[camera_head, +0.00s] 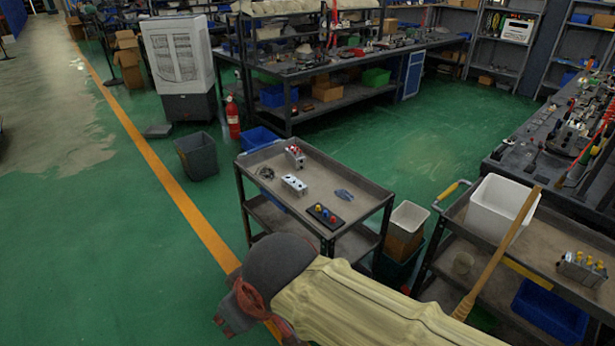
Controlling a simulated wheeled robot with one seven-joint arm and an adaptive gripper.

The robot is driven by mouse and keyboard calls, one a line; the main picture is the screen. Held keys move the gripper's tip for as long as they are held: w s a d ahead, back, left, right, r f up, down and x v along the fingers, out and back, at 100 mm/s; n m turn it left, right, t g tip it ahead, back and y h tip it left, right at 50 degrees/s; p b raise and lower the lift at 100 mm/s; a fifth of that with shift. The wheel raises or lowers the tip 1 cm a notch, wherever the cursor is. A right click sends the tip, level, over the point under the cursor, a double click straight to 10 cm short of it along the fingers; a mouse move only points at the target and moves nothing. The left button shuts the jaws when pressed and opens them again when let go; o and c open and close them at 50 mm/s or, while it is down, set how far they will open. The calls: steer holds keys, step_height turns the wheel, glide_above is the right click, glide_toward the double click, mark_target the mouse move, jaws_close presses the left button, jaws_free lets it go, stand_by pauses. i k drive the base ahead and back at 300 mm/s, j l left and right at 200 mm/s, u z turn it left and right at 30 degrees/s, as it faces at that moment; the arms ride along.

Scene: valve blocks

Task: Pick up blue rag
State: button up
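A small, flat blue-grey item (343,195) lies on the top of the grey cart (345,180), right of the middle. It may be the blue rag, but it is too small to tell for sure. My arm, in a cream cover, reaches in from the bottom right. My gripper (232,318) points down at the lower left, over the green floor in front of the cart and well apart from the blue-grey item. Its fingers are partly hidden, and whether they are open does not show.
The cart also bears a red-topped valve block (295,156), a silver block (294,185), a dark block with coloured knobs (325,215) and a coiled cable (266,173). A second cart (470,245) with a white bin (499,208) stands right. Floor is free at left.

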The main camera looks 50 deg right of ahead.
mark_target(343, 193)
steer(key=i+z, duration=0.2)
steer(key=i, duration=0.3)
steer(key=i+j+z, duration=0.15)
steer(key=i, duration=0.4)
steer(key=i+j+z, duration=0.2)
steer(key=i, duration=0.3)
steer(key=i+l+z, duration=0.2)
steer(key=z, duration=0.25)
steer(key=i+z, duration=0.3)
steer(key=z, duration=0.2)
steer(key=i+z, duration=0.25)
steer(key=z, duration=0.2)
steer(key=i+z, duration=0.25)
steer(key=z, duration=0.25)
